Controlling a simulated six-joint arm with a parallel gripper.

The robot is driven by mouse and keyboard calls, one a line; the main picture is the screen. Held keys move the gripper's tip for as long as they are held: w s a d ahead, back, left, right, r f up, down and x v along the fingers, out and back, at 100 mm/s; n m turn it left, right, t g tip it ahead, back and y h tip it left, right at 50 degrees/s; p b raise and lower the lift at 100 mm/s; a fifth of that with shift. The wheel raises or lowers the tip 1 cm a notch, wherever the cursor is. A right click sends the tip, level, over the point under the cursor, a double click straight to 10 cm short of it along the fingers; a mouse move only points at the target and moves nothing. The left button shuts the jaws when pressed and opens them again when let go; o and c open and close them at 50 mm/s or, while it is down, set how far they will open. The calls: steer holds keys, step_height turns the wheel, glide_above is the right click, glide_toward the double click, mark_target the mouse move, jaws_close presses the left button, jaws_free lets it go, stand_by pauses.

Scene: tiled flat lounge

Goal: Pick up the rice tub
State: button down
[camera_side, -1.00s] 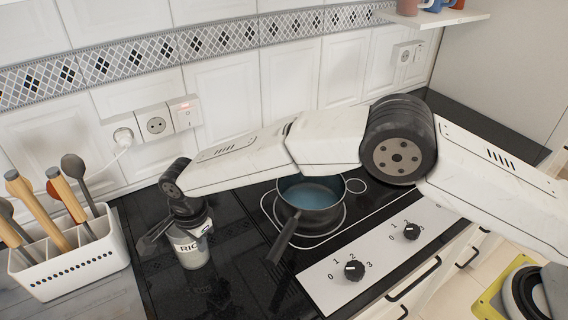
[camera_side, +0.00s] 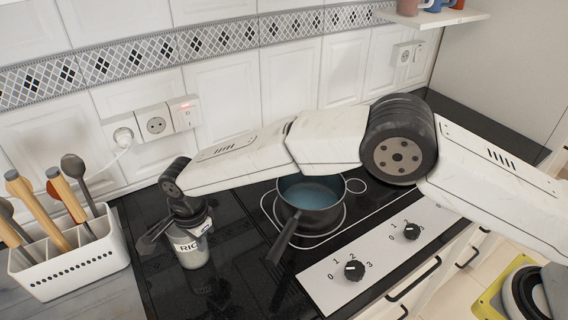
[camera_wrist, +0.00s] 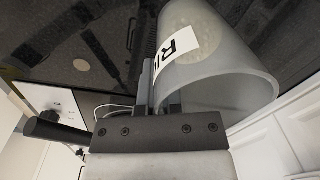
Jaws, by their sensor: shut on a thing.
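The rice tub (camera_side: 191,252) is a clear, greyish cylinder with a white label reading "RIC". It stands upright on, or very slightly above, the black cooktop at the left; I cannot tell which. My gripper (camera_side: 178,232) is at its upper part, shut on its wall. In the wrist view the tub (camera_wrist: 215,75) fills the upper right, its open rim towards the camera. My gripper's fingers (camera_wrist: 160,95) are at its left wall, seemingly one inside and one outside. Part of the tub's top is hidden by my gripper in the side view.
A blue-lined pot (camera_side: 311,192) with a dark handle sits on the hob right of the tub. A white utensil holder (camera_side: 75,268) stands to the left. A tiled wall with sockets (camera_side: 156,124) is behind. Black cooktop (camera_side: 235,285) is clear in front.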

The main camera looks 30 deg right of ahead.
steer(key=shift+r, duration=0.25)
steer(key=shift+r, duration=1.3)
steer(key=s+d+r, duration=0.7)
steer(key=s+r, duration=0.2)
steer(key=s, duration=0.2)
steer(key=shift+s+d+r, duration=0.25)
steer(key=shift+d+r, duration=0.05)
steer(key=shift+r, duration=0.1)
stand_by(0.4)
